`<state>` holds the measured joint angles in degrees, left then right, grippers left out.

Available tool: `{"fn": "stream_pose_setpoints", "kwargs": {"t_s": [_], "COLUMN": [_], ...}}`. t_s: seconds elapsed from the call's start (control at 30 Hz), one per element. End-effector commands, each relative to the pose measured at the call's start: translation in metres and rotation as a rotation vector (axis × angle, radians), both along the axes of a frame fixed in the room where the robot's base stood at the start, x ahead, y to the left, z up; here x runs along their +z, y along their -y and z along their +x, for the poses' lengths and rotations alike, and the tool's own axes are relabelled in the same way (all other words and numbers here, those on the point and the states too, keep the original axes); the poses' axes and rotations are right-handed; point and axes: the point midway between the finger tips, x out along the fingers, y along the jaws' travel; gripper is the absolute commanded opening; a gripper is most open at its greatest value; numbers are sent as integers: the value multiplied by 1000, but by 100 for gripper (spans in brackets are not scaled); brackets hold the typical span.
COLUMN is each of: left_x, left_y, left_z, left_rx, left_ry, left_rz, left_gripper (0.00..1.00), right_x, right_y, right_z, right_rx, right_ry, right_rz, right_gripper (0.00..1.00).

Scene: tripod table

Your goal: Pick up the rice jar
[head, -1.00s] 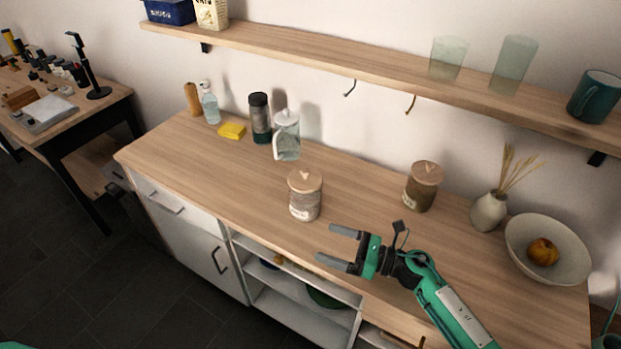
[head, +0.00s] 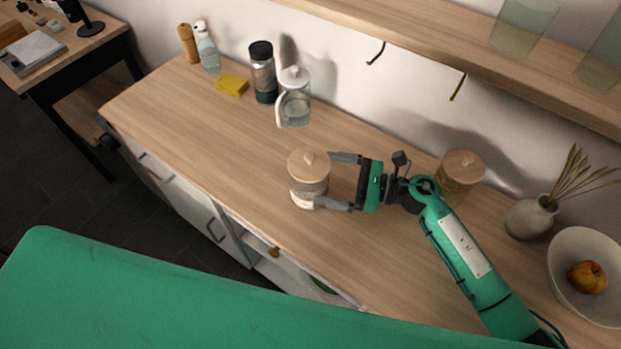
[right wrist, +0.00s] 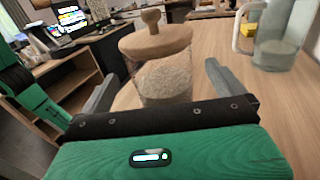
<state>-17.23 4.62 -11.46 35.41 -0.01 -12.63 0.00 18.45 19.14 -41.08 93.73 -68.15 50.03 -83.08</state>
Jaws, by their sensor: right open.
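The rice jar (head: 309,183) is a clear jar of pale grains with a wooden knobbed lid, upright on the wooden counter (head: 200,130). It also shows in the right wrist view (right wrist: 163,80), between the two fingers. My right gripper (head: 322,181) is open around the jar, one finger on its far side and one on its near side. In the right wrist view a gap shows on the right finger's side; contact on the left side I cannot tell. My left gripper is not in view.
A glass pitcher (head: 295,102) and a dark-lidded bottle (head: 263,75) stand behind the jar. A second wooden-lidded jar (head: 458,180) stands behind my right forearm, with a vase (head: 530,217) and a fruit bowl (head: 562,282) further right. A shelf (head: 420,50) overhangs the back.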

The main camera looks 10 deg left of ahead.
Motion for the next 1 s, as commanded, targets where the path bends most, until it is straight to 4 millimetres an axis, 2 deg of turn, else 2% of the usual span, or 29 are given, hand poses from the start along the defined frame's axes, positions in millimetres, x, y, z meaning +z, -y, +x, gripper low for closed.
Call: {"fn": "stream_pose_setpoints", "kwargs": {"t_s": [0.1,0.3,0.6,0.67,0.93,1.0], "left_x": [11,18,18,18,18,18], "left_y": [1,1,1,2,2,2], "left_z": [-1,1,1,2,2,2], "left_rx": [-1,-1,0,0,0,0], "left_ry": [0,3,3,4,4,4], "left_rz": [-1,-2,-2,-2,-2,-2], "left_gripper": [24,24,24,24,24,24], "right_x": [5,3,0,0,0,2], "right_y": [-22,-49,-54,-54,-54,-54], "right_z": [0,0,0,0,0,0], "right_rx": [2,0,0,0,0,0], "right_ry": [-2,-2,-1,-1,-1,0], "right_rz": [4,3,1,1,1,4], "right_gripper": [100,100,100,90,37,33]}}
